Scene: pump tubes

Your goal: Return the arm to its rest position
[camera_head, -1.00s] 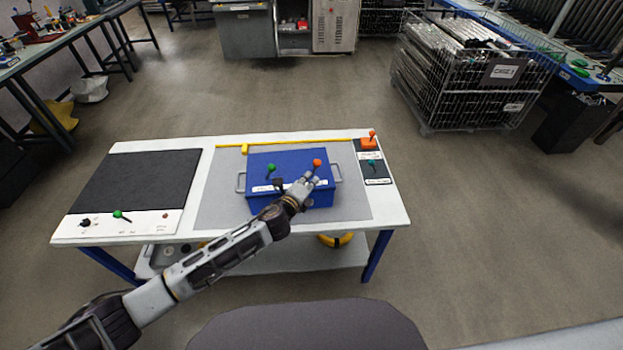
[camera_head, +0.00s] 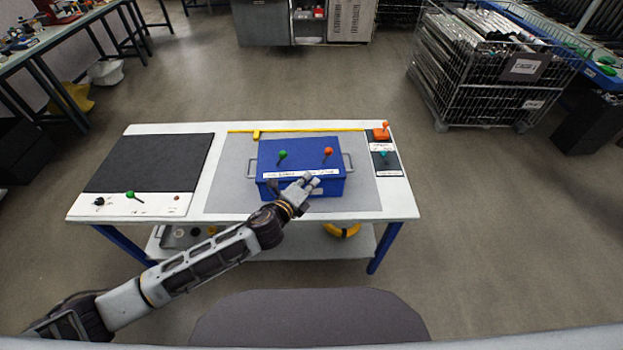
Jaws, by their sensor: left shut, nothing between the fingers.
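My left arm comes in from the lower left. Its gripper (camera_head: 306,182) is shut and empty, in front of the near face of a blue box (camera_head: 301,158). Whether it touches the box cannot be told. The box sits on the grey mat of a white table, with a metal handle at each side. A green-headed pin (camera_head: 282,155) and an orange-headed pin (camera_head: 327,153) stand up from its top. My right gripper is not in view.
A wire cage cart (camera_head: 470,80) stands at the back right.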

